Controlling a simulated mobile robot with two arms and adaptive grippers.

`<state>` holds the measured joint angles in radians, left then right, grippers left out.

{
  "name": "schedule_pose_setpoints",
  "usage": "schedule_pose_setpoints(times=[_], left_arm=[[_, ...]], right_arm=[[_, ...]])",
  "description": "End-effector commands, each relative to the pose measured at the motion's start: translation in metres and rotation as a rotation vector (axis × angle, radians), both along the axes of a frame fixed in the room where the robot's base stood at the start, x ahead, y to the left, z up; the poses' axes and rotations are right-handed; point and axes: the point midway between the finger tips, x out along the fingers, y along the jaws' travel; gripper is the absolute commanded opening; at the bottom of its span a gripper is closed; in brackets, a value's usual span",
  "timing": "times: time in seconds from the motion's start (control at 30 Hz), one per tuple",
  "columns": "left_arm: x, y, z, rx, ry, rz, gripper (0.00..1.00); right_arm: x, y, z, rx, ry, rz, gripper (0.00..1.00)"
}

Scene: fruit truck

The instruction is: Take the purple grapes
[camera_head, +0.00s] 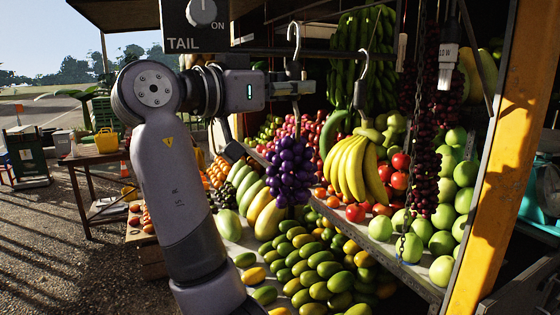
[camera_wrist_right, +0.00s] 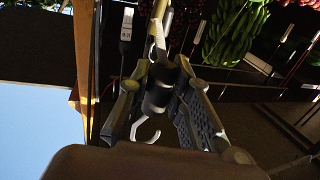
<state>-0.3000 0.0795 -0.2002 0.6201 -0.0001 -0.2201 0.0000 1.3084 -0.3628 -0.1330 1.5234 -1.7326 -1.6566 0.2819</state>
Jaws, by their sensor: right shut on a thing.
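The purple grapes (camera_head: 289,172) hang in a bunch in the middle of the head view, above the fruit display. My right gripper (camera_head: 298,88) is directly above them, shut around the dark body of the hanging hook (camera_wrist_right: 158,88) over the bunch. In the right wrist view, the fingers of my right gripper (camera_wrist_right: 160,72) close on both sides of this dark body, and a pale hook end curves out from it. The grapes do not show clearly in the wrist view. Whether they are still hung from the rail, I cannot tell. My left gripper is out of view.
Yellow bananas (camera_head: 357,170) hang just right of the grapes. Green and yellow mangoes (camera_head: 320,262) are heaped below. A yellow post (camera_head: 497,165) stands at the right. Dark red grapes (camera_head: 426,140) hang beyond the bananas. Open gravel (camera_head: 60,235) lies at the left.

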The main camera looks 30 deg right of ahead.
Motion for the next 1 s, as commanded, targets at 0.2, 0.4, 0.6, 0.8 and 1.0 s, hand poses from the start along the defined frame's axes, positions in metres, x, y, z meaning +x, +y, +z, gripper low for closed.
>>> schedule_pose_setpoints(times=[0.2, 0.4, 0.6, 0.8, 1.0], left_arm=[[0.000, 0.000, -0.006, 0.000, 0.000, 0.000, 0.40], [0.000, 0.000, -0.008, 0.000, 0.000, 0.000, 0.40], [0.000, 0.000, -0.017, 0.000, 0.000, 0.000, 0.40], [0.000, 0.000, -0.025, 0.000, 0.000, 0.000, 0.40], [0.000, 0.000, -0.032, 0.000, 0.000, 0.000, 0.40]], right_arm=[[-0.009, 0.001, 0.001, -0.002, -0.004, 0.001, 0.00], [-0.014, 0.001, 0.000, -0.002, -0.004, 0.001, 0.00], [-0.029, 0.002, 0.000, -0.002, -0.006, 0.000, 0.00], [-0.044, 0.003, -0.001, -0.002, -0.005, 0.001, 0.00], [-0.060, 0.004, 0.000, -0.002, -0.006, 0.001, 0.00]])
